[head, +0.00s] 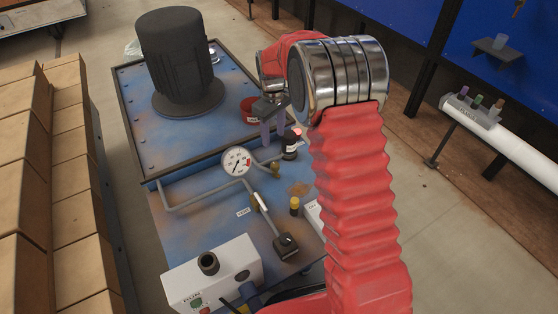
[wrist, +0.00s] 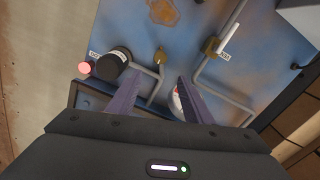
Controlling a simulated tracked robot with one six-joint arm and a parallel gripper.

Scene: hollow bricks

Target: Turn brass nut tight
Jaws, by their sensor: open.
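A small brass nut-like fitting (head: 275,170) sits on a thin grey pipe right of the round pressure gauge (head: 237,161). It also shows in the wrist view (wrist: 159,56), just beyond my fingertips. A second brass fitting (wrist: 211,46) is on another pipe beside a white marker-like stick (wrist: 229,38). I cannot tell for sure which one is the task's nut. My gripper (wrist: 158,78) is open and empty, its two purple fingers either side of the first pipe and apart from the brass. In the head view, my gripper (head: 271,132) is above the blue panel. The right finger partly hides the gauge in the wrist view.
A red cup-like item (head: 249,110), a large dark motor (head: 179,60) and a white box (head: 213,274) are on the blue bench. Bricks (head: 84,180) line the left.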

